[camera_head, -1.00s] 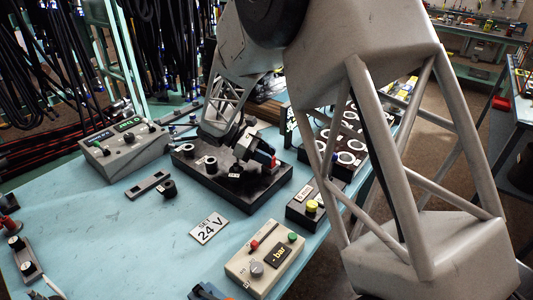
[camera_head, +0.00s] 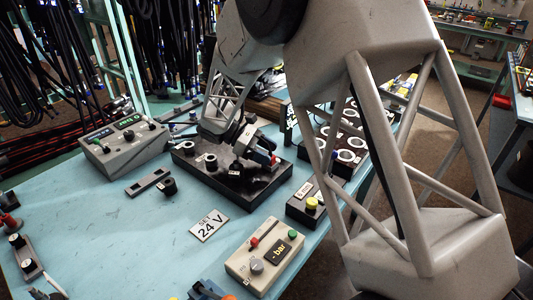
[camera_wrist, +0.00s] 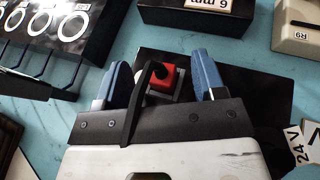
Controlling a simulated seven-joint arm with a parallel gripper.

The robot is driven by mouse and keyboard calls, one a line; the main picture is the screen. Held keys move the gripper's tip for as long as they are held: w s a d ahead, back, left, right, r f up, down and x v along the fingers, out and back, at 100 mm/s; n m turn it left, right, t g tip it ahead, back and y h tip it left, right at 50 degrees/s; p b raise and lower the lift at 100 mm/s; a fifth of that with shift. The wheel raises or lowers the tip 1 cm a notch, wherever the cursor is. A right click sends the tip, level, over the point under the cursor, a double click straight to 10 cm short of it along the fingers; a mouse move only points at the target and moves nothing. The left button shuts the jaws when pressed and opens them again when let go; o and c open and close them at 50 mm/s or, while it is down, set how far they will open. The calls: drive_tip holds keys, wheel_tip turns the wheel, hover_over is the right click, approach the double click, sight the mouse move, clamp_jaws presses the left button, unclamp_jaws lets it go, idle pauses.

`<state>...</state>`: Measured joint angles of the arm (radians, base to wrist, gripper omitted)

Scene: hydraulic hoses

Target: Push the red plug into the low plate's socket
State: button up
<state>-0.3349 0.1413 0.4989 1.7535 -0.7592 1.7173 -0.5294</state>
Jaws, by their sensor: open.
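The red plug (camera_wrist: 168,76) stands between the two blue fingers of my gripper (camera_wrist: 160,66) in the wrist view, with a visible gap to each finger. In the head view, my gripper (camera_head: 262,152) is low over the right part of the black plate (camera_head: 240,200). Only a small red patch (camera_head: 274,159) shows beside it. Round black fittings (camera_head: 211,161) stand on the plate's left part.
A grey control box (camera_head: 125,142) stands left of the plate, a loose black fitting (camera_head: 168,186) in front of it. A beige box (camera_head: 264,257) and a yellow-button box (camera_head: 312,204) stand in front and right. A panel with white rings (camera_head: 345,155) is close behind right.

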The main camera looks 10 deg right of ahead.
drive_tip(key=shift+r, duration=0.4)
drive_tip(key=shift+s+r, duration=0.2)
drive_tip(key=shift+r, duration=0.4)
drive_tip(key=shift+s+r, duration=0.15)
drive_tip(key=shift+r, duration=0.45)
drive_tip(key=s+d+r, duration=0.1)
drive_tip(key=s+d, duration=0.1)
drive_tip(key=s, duration=1.3)
drive_tip(key=shift+d+r, duration=0.15)
drive_tip(key=s+d+r+m+t+y, duration=0.4)
drive_tip(key=s+m+y, duration=0.2)
drive_tip(key=s, duration=0.3)
drive_tip(key=s+d+r+m+t+y, duration=0.3)
drive_tip(key=s+m+y, duration=0.3)
drive_tip(key=s, duration=0.4)
drive_tip(key=shift+d+r+m+t+y, duration=0.35)
drive_tip(key=shift+r+m+t, duration=0.15)
drive_tip(key=shift+r+m, duration=0.3)
idle(0.7)
